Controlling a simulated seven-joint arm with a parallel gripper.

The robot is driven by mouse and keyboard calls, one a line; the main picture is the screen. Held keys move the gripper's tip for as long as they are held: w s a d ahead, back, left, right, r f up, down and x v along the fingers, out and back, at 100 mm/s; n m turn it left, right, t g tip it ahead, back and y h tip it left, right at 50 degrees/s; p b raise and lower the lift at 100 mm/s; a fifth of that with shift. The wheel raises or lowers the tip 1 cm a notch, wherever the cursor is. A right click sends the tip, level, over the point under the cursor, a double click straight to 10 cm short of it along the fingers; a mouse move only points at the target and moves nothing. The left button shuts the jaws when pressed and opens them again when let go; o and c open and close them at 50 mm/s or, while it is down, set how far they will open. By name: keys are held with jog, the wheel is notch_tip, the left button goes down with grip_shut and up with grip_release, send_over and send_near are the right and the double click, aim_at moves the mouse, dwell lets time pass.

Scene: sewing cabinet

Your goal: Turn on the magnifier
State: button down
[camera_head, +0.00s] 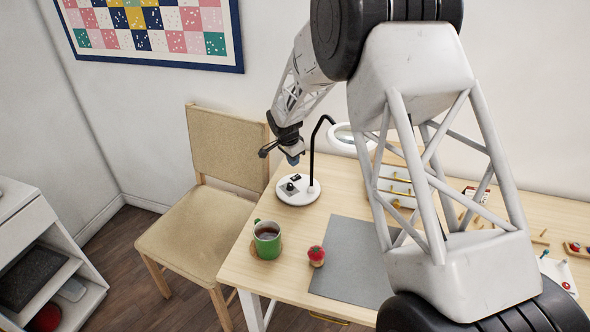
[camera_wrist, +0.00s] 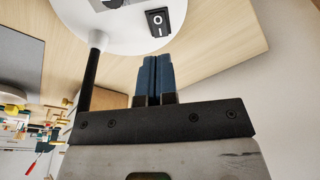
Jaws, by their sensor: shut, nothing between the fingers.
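The magnifier is a lamp with a round white base (camera_head: 297,196) on the table, a black bent neck (camera_head: 312,150) and a white ring head (camera_head: 341,134) partly behind my arm. In the wrist view its base (camera_wrist: 120,42) fills the top, with the neck (camera_wrist: 88,80) at left. A black rocker switch (camera_wrist: 157,21) marked O and I sits on the base; which side is pressed I cannot tell. My gripper (camera_head: 293,160) is above the base, apart from it. Its blue fingertips (camera_wrist: 153,62) are together and empty, just below the switch in the wrist view.
A green mug (camera_head: 267,240) on a coaster and a red strawberry-like pincushion (camera_head: 316,255) stand near a grey mat (camera_head: 350,268). A beige chair (camera_head: 215,220) is at the table's left. Thread racks (camera_head: 396,186) stand behind my arm.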

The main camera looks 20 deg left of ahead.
aim_at(299, 175)
notch_tip(299, 175, up, 8)
jog(key=s, duration=0.1)
jog(key=shift+a+f, duration=0.2)
jog(key=shift+a, duration=0.25)
jog(key=shift+w, duration=0.1)
jog(key=shift+w+d+r, duration=0.15)
jog(key=shift+w+d, duration=0.05)
jog(key=shift+w, duration=0.15)
jog(key=f, duration=0.4)
jog(key=w+d+f, duration=0.1)
jog(key=f, duration=0.4)
jog(key=w+f, duration=0.1)
jog(key=f, duration=0.3)
jog(key=shift+d+f, duration=0.3)
jog(key=shift+f, duration=0.05)
